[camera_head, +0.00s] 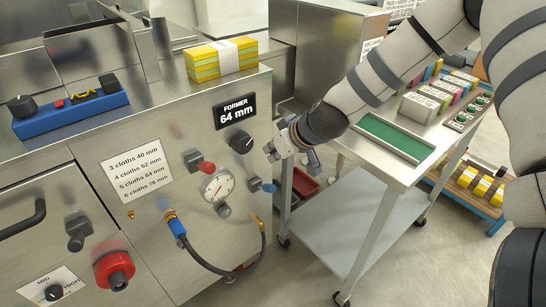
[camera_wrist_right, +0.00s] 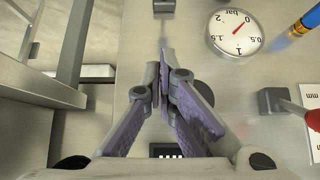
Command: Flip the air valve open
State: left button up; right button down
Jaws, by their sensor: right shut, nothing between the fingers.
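My right gripper (camera_head: 272,153) is shut and empty, in front of the machine's right edge, just right of the black knob under the "FORMER 64 mm" plate. In the right wrist view its closed fingers (camera_wrist_right: 165,60) are near the panel. Two small lever valves flank the pressure gauge (camera_head: 218,187): a red-lever valve (camera_head: 203,166) above left and a blue-lever valve (camera_head: 262,186) to the right, below my gripper. I cannot tell which is the air valve. In the wrist view the red-lever valve (camera_wrist_right: 278,101) and gauge (camera_wrist_right: 235,32) show. My left gripper is out of view.
A hose with a blue coupling (camera_head: 176,225) hangs below the gauge. Yellow-green cloths (camera_head: 220,58) lie on top of the machine. A steel cart (camera_head: 345,152) with a green tray (camera_head: 396,139) stands at right.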

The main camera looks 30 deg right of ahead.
jog(key=b, duration=0.2)
send_over(264, 187)
jog(key=w+d, duration=0.2)
notch_tip(264, 187, down, 6)
jog(key=shift+s+a+f, duration=0.2)
jog(key=shift+s+f, duration=0.75)
jog(key=shift+f, duration=0.15)
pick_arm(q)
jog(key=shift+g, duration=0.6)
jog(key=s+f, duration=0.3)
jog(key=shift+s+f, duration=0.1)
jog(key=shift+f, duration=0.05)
pick_arm(e)
jog(key=shift+s+f, duration=0.15)
jog(key=shift+f, duration=0.05)
